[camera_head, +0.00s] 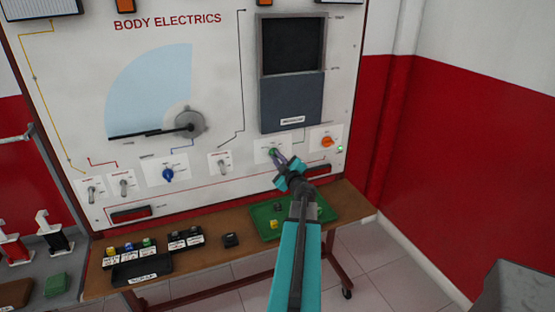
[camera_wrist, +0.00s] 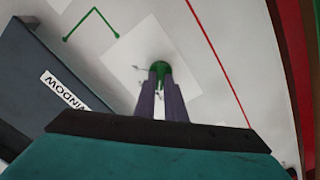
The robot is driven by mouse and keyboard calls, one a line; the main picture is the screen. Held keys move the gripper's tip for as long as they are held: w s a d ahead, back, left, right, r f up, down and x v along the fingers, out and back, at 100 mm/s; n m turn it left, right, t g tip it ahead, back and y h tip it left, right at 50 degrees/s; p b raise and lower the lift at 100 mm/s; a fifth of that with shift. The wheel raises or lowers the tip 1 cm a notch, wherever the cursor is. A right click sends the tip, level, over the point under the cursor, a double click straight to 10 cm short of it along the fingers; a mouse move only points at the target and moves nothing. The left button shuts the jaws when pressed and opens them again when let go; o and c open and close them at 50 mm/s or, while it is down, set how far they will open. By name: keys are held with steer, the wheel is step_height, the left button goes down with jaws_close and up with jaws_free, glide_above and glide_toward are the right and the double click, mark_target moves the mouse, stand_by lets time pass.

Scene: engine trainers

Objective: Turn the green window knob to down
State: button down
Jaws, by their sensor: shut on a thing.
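The green window knob (camera_head: 272,152) sits on a white plate low on the Body Electrics panel, below the dark window unit (camera_head: 291,75). In the wrist view the green knob (camera_wrist: 160,70) shows between the tips of my gripper (camera_wrist: 160,83). My gripper (camera_head: 277,157) reaches up to the panel, and its two purple-grey fingers are shut on the knob. The fingers hide part of the knob, and its pointing direction cannot be told clearly.
A blue knob (camera_head: 168,174) and several toggle switches are to the left. An orange knob (camera_head: 327,142) is close on the right, with a lit green lamp (camera_head: 339,149) beside it. Below, a wooden bench (camera_head: 205,264) holds a green tray (camera_head: 262,233) and small parts.

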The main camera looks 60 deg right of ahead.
steer(key=c, duration=1.8)
jaws_free()
steer(key=shift+s+a, duration=0.1)
steer(key=p+v, duration=0.2)
steer(key=v, duration=0.7)
steer(key=shift+s+r+p, duration=0.1)
steer(key=shift+s+p, duration=0.05)
steer(key=shift+p, duration=0.25)
steer(key=shift+s+a+p, duration=0.25)
steer(key=shift+s+p, duration=0.05)
steer(key=shift+p, duration=0.6)
